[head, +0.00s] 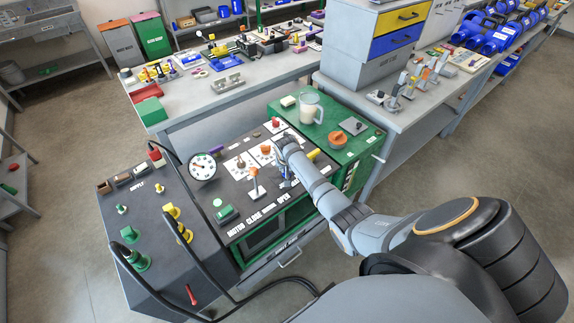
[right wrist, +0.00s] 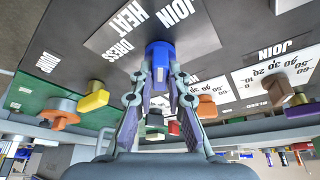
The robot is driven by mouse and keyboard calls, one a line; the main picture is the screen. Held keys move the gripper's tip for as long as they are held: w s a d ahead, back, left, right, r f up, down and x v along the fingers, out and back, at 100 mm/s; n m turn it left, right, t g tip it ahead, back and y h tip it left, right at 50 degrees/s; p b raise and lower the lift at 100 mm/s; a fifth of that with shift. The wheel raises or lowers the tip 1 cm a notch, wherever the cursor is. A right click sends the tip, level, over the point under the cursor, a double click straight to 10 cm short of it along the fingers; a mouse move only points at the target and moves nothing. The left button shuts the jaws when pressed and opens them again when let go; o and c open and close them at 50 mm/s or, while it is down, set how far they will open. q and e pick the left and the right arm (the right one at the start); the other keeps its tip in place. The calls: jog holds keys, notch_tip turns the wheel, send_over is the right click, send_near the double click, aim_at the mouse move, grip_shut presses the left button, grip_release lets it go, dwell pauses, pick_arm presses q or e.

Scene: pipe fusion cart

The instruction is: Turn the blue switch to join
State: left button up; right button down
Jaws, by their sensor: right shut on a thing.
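The blue switch (right wrist: 159,54) is on the dark panel in the right wrist view, beside a label plate (right wrist: 190,55) reading DRESS, HEAT and JOIN. My right gripper (right wrist: 160,78) is shut on the switch, with one finger on each side of it. I cannot tell which word the switch points at. In the head view my right arm reaches over the dark panel from the right, and its wrist and gripper (head: 286,172) mostly hide the switch there. My left gripper is not in view.
Near the gripper are an orange-handled lever (head: 254,183), a yellow knob (head: 314,154) and a gauge (head: 203,167). Black hoses arch over the left grey console (head: 150,215).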

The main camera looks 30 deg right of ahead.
jog(key=shift+m+h, duration=0.4)
jog(key=shift+m, duration=0.8)
jog(key=c, duration=1.3)
grip_release()
jog(key=shift+g, duration=0.3)
jog(key=shift+a+r, duration=0.1)
jog(key=v, duration=1.1)
jog(key=shift+s+a+r, duration=0.15)
jog(key=shift+r, duration=0.2)
